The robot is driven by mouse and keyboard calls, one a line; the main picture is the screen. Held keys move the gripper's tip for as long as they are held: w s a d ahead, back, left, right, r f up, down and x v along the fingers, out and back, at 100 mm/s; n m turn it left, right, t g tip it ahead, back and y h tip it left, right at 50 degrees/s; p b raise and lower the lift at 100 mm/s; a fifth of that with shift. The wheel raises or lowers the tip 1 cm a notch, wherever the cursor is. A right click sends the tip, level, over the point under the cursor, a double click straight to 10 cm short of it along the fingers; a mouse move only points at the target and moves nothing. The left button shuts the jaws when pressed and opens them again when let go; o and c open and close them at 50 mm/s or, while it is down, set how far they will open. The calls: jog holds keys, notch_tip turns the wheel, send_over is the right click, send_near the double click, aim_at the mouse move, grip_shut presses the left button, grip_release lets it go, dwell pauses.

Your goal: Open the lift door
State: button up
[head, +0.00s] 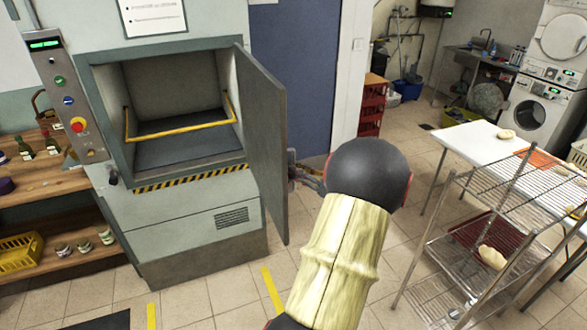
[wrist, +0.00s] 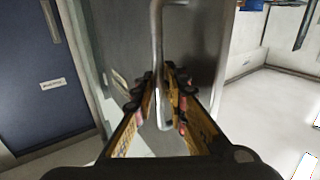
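The lift door (head: 264,145) is a grey panel hinged at the right side of the lift opening. It stands swung wide open, showing the empty lift cabin (head: 175,100) with a yellow bar inside. In the wrist view the door's grey face (wrist: 205,60) carries a vertical metal handle (wrist: 160,45). My gripper (wrist: 161,85) has its fingers closed in on both sides of the handle bar. In the head view my gripper (head: 297,176) is beside the door's outer face, partly hidden by the door edge and my arm.
A wire rack (head: 490,235) and a white table (head: 480,150) stand to the right. A wooden shelf (head: 40,185) with jars is left of the lift. A blue door (head: 292,75) and red crates (head: 372,105) are behind. Tiled floor is free before the lift.

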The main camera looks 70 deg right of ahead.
jog(key=shift+o, duration=1.2)
jog(key=shift+w+f, duration=0.1)
jog(key=v, duration=1.2)
